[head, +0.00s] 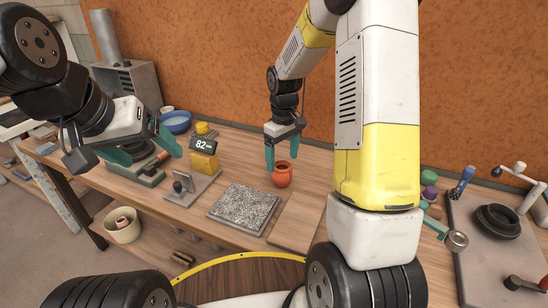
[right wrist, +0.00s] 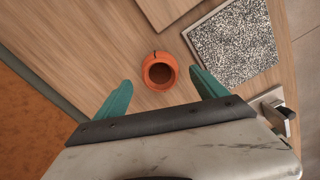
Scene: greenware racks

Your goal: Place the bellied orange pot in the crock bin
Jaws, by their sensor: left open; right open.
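The bellied orange pot (head: 282,179) stands upright on the wooden worktop, right of the speckled slab. My right gripper (head: 281,160) is open just above it, pointing down. In the right wrist view the pot (right wrist: 160,70) shows its dark mouth, in the gap between the teal fingertips and slightly beyond them; nothing is gripped. A cream bin (head: 109,230), likely the crock bin, stands low at the front left, below worktop height, with a reddish piece inside. My left gripper (head: 148,154) is open and empty above the left part of the worktop.
A speckled grey slab (head: 245,208) and a bare board (head: 298,219) lie in front of the pot. A grey board with a black wheel (head: 497,221) is at right.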

